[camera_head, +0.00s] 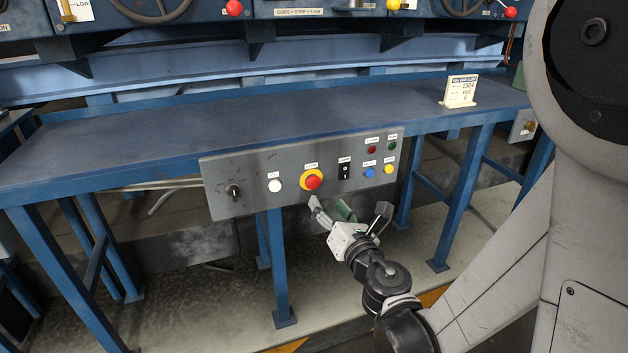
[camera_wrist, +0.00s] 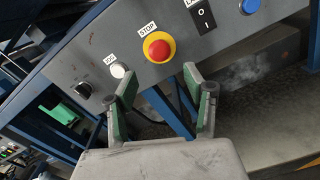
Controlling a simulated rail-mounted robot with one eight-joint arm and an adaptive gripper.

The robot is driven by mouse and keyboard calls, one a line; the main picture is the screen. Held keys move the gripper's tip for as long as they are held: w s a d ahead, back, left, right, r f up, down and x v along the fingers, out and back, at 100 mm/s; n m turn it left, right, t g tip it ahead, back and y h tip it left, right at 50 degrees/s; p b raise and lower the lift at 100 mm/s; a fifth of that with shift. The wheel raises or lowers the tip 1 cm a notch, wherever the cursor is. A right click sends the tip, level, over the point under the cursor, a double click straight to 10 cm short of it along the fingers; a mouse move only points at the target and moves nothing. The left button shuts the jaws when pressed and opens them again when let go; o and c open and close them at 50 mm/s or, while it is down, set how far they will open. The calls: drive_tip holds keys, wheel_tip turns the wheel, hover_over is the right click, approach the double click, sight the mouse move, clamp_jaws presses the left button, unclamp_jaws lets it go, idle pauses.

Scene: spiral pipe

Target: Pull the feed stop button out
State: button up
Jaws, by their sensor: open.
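The stop button (camera_head: 313,181) is a red round cap on a yellow ring, under a STOP label on a grey control panel (camera_head: 225,170). In the wrist view the stop button (camera_wrist: 159,49) sits above and between my fingers. My gripper (camera_head: 348,210) is in front of and just below the panel. Its two fingers with green inner pads also show in the wrist view, where my gripper (camera_wrist: 160,95) is open and empty. The fingers look apart from the button. I cannot tell whether the button is pressed in or out.
Beside it are a white button (camera_head: 274,185), a black rocker switch (camera_head: 344,169), a blue button (camera_head: 370,172), a yellow button (camera_head: 388,169) and a dark knob (camera_head: 233,191). A blue table (camera_head: 250,117) stands behind the panel, with a small sign (camera_head: 460,92) on it.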

sight(314, 185)
drive_tip(key=b+x, duration=0.1)
drive_tip(key=x, duration=0.8)
